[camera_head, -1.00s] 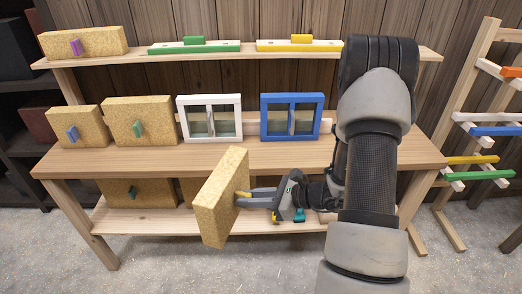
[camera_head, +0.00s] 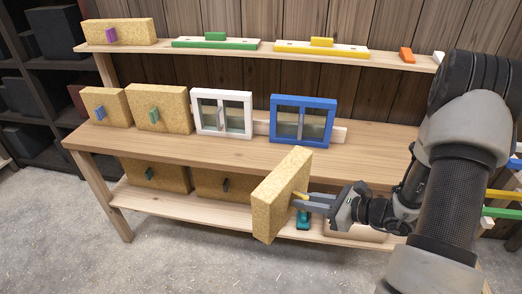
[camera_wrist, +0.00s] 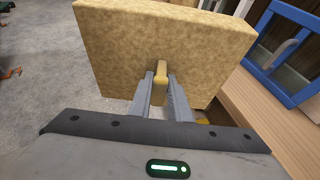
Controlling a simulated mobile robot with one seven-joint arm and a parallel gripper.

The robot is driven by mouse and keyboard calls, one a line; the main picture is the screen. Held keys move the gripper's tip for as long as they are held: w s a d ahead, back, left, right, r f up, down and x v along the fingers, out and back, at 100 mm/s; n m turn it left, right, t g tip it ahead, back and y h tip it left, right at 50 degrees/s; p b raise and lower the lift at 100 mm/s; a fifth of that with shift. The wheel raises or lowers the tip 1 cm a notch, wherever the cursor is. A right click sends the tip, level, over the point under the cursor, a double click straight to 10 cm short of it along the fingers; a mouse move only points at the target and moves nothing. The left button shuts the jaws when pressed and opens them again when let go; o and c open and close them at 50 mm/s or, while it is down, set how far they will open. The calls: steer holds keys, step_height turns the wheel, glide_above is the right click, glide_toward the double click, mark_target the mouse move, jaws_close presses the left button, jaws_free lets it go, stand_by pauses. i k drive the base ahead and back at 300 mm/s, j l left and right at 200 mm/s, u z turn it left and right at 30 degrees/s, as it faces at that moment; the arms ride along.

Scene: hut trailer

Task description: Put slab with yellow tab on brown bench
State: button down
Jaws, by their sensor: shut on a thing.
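The slab (camera_head: 276,200) is a thick tan cork-like block with a yellow tab (camera_head: 301,195). My gripper (camera_head: 306,201) is shut on the yellow tab and holds the slab upright, in front of the bench. In the wrist view the slab (camera_wrist: 150,40) fills the upper middle, and the two fingers (camera_wrist: 159,88) pinch its tab (camera_wrist: 161,73). The brown bench (camera_head: 225,149) is a light wooden unit with a top, an upper shelf and a lower shelf. The slab hides part of the bench's front edge and lower shelf.
On the bench top stand two tan slabs with blue and green tabs, a white window frame (camera_head: 222,112) and a blue window frame (camera_head: 302,121). The top right of the blue frame is clear. More slabs sit on the lower shelf (camera_head: 185,205). A dark shelf (camera_head: 50,100) stands left.

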mark_target(402, 164)
steer(key=k+l, duration=0.1)
steer(key=l, duration=0.85)
steer(key=i+l, duration=0.15)
steer(key=l, duration=0.25)
steer(key=i+l, duration=0.2)
steer(key=l, duration=0.2)
steer(key=i, duration=0.6)
